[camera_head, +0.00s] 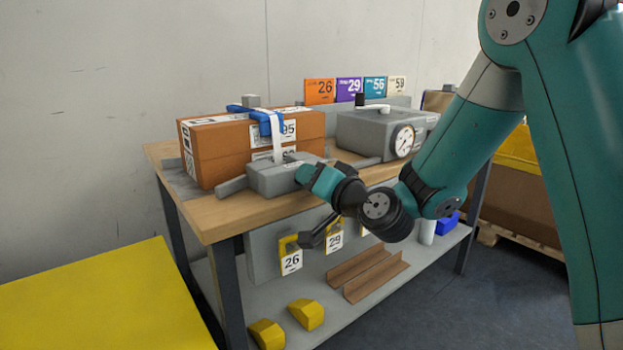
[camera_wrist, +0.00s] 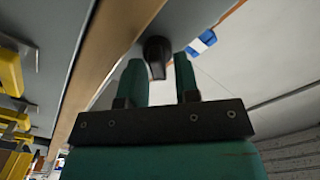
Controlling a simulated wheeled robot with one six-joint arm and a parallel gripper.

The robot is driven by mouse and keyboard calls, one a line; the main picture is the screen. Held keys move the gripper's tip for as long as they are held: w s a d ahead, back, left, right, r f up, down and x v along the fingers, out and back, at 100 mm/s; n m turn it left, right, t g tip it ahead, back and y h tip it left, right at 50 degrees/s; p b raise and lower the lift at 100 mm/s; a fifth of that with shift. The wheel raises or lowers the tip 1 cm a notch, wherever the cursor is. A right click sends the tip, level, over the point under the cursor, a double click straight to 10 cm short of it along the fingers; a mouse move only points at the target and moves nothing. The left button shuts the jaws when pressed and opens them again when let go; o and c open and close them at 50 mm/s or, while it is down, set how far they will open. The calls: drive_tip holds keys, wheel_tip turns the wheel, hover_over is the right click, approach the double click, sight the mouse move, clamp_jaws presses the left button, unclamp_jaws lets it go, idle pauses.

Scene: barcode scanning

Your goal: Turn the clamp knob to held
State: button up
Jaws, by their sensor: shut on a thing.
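The clamp knob (camera_wrist: 156,56) is a small black handle on the face of a grey block (camera_wrist: 140,18) in the wrist view. My gripper (camera_wrist: 158,64) has its two teal fingers on either side of the knob and is shut on it. In the head view the grey clamp block (camera_head: 268,178) sits at the front of the wooden bench, before the orange-brown box (camera_head: 215,148). My gripper (camera_head: 303,173) reaches the block's right front side there, and it hides the knob. The knob's markings cannot be read.
A blue device (camera_head: 262,120) with a white strap is on the box. A grey unit with a dial gauge (camera_head: 403,141) stands to the right on the bench (camera_head: 215,224). Numbered padlocks (camera_head: 290,258) hang below the bench edge, near my wrist. A yellow surface (camera_head: 100,300) is at lower left.

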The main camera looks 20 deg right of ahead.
drive_tip(key=m, duration=0.6)
drive_tip(key=f+m+p, duration=0.1)
drive_tip(key=m, duration=0.3)
drive_tip(key=shift+d, duration=0.25)
drive_tip(key=shift+f, duration=0.1)
idle(0.3)
drive_tip(key=o, duration=0.6)
